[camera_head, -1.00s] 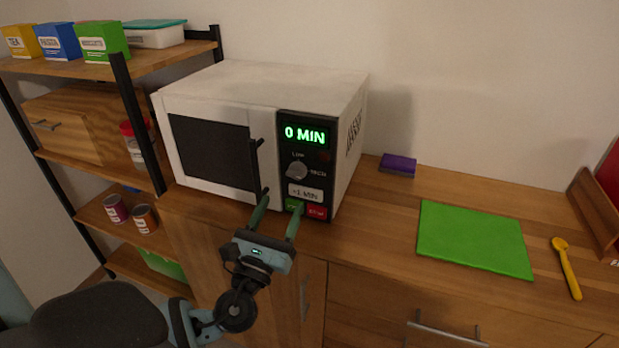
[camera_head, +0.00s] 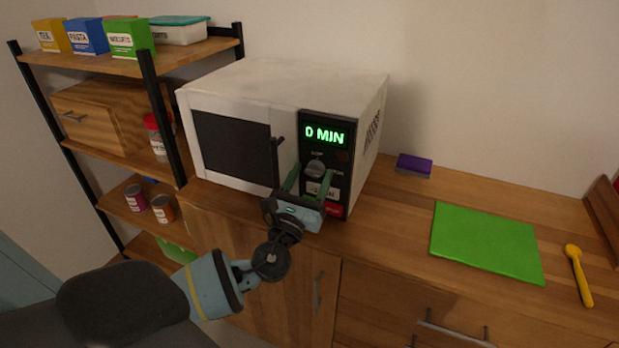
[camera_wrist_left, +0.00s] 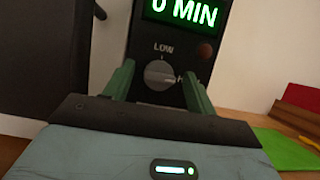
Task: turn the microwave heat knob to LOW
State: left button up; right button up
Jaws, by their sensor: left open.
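The white microwave (camera_head: 285,85) stands on the wooden counter, and its black panel display reads 0 MIN. The round grey heat knob (camera_head: 315,167) is below the display; it also shows in the left wrist view (camera_wrist_left: 160,76). LOW is printed above the knob. A second label to its right is mostly hidden by a finger. My left gripper (camera_head: 309,177) is open in front of the panel, with one finger on each side of the knob. I cannot tell whether they touch it. My right gripper is out of view.
The microwave's dark door handle (camera_head: 277,160) stands out just left of my left gripper. Buttons below the knob are partly covered by it. A purple sponge (camera_head: 414,164), a green board (camera_head: 487,240) and a yellow spoon (camera_head: 578,275) lie to the right. Shelves stand left.

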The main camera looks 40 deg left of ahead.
pick_arm(q)
jog(key=c, duration=1)
